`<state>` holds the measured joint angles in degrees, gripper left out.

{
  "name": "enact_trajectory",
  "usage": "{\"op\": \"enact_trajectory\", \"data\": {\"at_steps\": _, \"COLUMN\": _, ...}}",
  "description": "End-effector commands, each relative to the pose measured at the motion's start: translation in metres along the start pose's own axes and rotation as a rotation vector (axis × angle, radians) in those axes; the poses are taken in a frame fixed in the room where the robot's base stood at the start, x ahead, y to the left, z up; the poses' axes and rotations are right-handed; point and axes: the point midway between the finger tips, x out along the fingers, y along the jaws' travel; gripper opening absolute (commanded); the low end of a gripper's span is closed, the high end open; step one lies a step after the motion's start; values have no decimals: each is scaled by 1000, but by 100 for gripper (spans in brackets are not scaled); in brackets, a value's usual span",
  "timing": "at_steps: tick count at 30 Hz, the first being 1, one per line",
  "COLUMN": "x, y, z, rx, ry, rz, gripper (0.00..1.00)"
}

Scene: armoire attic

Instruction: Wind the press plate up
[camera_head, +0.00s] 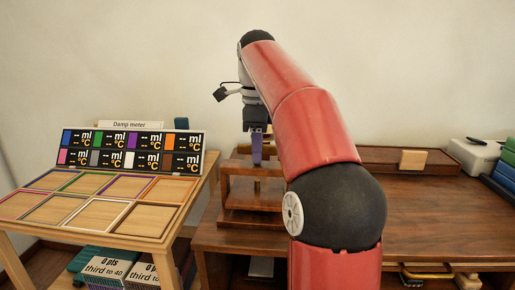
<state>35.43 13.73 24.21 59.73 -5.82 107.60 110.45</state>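A dark wooden press (237,167) stands on the left part of the brown desk, with stacked wooden boards and a stepped base. My red arm covers its right side. I cannot make out clearly which board is the press plate, nor a winding handle. My gripper (257,158) points down from the arm's end, with purple-blue fingers at the top of the press. The fingers overlap the press in this view. Whether they touch it, and whether they are apart or closed on something, I cannot tell.
A light wooden table (150,222) at left bears coloured frames and a "Damp meter" board (130,148). Boxes (118,272) stand below it. A long wooden box (378,160) and a white device (474,155) stand at the back right. The desk's right middle (440,212) is clear.

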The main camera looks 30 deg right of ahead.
Motion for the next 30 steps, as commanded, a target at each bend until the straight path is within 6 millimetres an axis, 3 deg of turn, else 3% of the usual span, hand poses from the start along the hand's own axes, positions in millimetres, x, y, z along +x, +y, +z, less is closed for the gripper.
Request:
{"op": "enact_trajectory", "data": {"at_steps": 14, "x": -2, "y": 0, "z": 0, "rx": -63, "ry": 2, "rz": 1, "gripper": 0}}
{"op": "enact_trajectory", "data": {"at_steps": 30, "x": -1, "y": 0, "z": 1, "rx": -510, "ry": 1, "rz": -1, "gripper": 0}}
